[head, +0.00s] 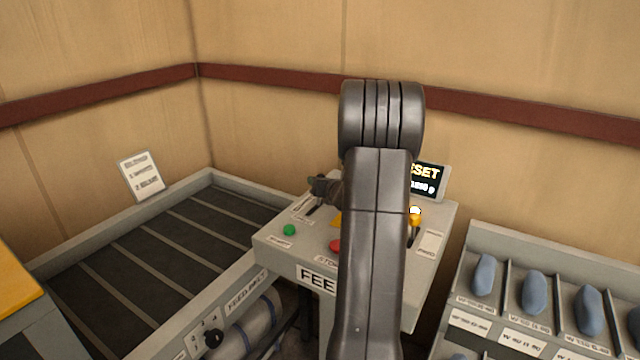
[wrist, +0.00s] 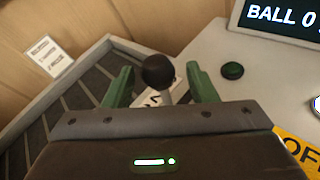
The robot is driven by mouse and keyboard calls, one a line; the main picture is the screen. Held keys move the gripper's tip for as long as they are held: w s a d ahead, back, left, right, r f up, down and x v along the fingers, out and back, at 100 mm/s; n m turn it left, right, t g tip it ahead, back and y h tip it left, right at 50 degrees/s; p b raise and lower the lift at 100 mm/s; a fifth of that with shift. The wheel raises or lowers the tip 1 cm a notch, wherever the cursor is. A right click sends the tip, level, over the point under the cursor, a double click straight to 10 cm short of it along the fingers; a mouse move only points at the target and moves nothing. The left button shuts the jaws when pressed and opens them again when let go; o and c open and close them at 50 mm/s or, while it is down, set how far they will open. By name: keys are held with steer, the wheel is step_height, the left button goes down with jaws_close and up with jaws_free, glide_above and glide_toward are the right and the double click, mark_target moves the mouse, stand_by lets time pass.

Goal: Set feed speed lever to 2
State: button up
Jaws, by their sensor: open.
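A lever with a round black knob (wrist: 158,71) on a grey stem stands on the console (head: 277,254). A pale plate with dark marks (wrist: 150,101) lies at its base, partly hidden, so I cannot read its setting. My gripper (wrist: 160,68) is open, with one green finger on each side of the knob. Small gaps show between the fingers and the knob, and nothing is gripped. In the head view my arm covers much of the console, and only a dark part of the gripper end shows at its left side.
A green button (head: 289,230), a red button (head: 336,245) and a yellow control (head: 414,217) are nearby on the console. A display (head: 430,180) stands at its back. A belt tray (head: 150,262) lies left, and a rack with blue pieces (head: 533,292) lies right.

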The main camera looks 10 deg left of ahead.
steer(key=b+v, duration=0.1)
steer(key=v, duration=0.9)
steer(key=shift+s+d, duration=0.15)
steer(key=shift+s, duration=0.1)
steer(key=shift+w, duration=0.1)
steer(key=p+x, duration=0.2)
steer(key=x, duration=1.1)
steer(key=shift+w+a, duration=0.25)
steer(key=shift+w, duration=0.05)
steer(key=shift+s, duration=0.1)
steer(key=b+v, duration=0.3)
steer(key=v, duration=1.1)
steer(key=p+x, duration=0.3)
steer(key=x, duration=1.1)
steer(key=shift+a, duration=0.15)
steer(key=shift+s+a, duration=0.15)
steer(key=shift+s, duration=0.3)
steer(key=shift+s+r, duration=0.15)
steer(key=shift+s, duration=0.2)
